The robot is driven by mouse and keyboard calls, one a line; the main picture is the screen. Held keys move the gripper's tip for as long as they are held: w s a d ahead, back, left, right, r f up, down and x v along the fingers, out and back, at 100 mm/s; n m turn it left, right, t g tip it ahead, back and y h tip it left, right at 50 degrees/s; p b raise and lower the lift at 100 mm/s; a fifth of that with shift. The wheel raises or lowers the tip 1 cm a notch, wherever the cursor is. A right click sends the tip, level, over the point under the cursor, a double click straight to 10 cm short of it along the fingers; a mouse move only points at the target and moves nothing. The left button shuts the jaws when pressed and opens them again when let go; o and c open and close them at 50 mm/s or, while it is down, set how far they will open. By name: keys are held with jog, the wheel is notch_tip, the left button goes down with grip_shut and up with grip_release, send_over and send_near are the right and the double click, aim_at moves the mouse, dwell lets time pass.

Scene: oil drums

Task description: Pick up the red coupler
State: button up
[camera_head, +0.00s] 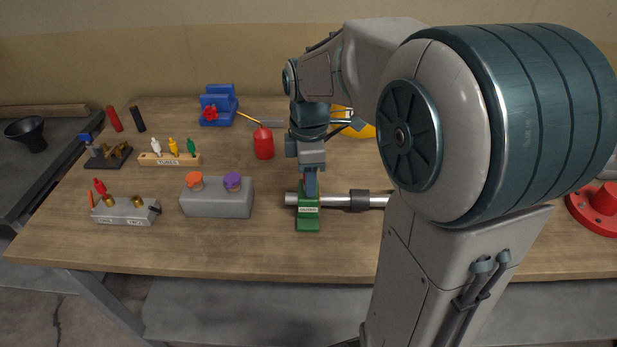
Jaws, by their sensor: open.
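A small red piece (100,187), which looks like the red coupler, stands at the left end of a grey labelled block (126,212) at the front left of the table. Its shape resembles the white, yellow and green pieces in a wooden rack (170,159) behind it. My gripper (311,188) points down at the middle of the table, well to the right of the red piece. It is open, just above or at a green labelled block (308,220) by a metal rod (335,199). Contact there cannot be told, and my arm hides part of the right side.
A grey tank with orange and purple caps (217,201) stands between the grey block and my gripper. A red can (263,143), a blue stand with a red part (217,106) and a dark fixture (107,157) stand farther back. The front left table strip is clear.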

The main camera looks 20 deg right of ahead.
jog(key=shift+f, duration=0.25)
grip_shut()
jog(key=shift+r, duration=0.1)
